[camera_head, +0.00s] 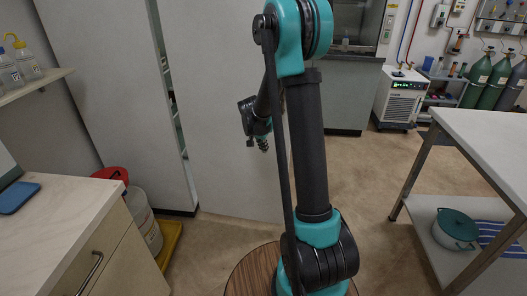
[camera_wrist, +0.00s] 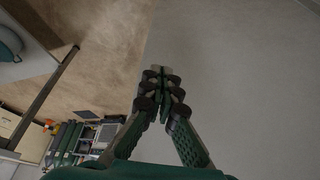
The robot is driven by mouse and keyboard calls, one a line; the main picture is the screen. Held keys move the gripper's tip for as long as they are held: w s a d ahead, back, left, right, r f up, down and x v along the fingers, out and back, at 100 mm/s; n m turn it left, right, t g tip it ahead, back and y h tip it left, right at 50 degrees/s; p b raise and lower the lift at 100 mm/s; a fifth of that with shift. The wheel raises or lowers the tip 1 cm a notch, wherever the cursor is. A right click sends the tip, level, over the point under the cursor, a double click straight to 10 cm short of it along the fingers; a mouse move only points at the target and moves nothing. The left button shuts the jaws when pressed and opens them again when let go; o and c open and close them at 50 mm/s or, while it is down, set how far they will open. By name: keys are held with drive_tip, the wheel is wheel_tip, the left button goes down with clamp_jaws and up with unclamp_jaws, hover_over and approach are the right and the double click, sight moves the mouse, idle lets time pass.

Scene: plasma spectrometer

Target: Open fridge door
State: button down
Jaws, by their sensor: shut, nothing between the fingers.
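The fridge door appears to be the tall pale panel (camera_head: 215,110) behind my arm in the head view. A narrow upright gap at its left edge shows part of the fridge interior (camera_head: 170,90), with shelves and greenish items, so it stands ajar. My gripper (camera_head: 263,146) is small and partly hidden by my arm, in front of the panel. In the wrist view my gripper (camera_wrist: 160,75) is shut and empty, its fingertips together. A broad grey surface (camera_wrist: 240,70), likely the door, fills the right side there; contact cannot be told. No handle is clearly visible.
A counter (camera_head: 60,220) with a drawer stands at left, beside a white container (camera_head: 145,218) on a yellow base. A white table (camera_head: 490,140) stands at right, with a teal-lidded pot (camera_head: 456,226) on its lower shelf. The floor (camera_head: 360,180) between is clear.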

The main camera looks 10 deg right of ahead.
drive_tip(key=s+d+v, duration=0.1)
drive_tip(key=v, duration=0.6)
drive_tip(key=s+f+n+y, duration=0.1)
drive_tip(key=s+n, duration=0.3)
drive_tip(key=s, duration=1)
drive_tip(key=s+f+n+t+y, duration=0.1)
drive_tip(key=s+n, duration=0.4)
drive_tip(key=s, duration=1)
drive_tip(key=shift+a+f+y, duration=0.5)
drive_tip(key=shift+f+y, duration=0.1)
drive_tip(key=shift+f, duration=0.35)
drive_tip(key=shift+d, duration=0.1)
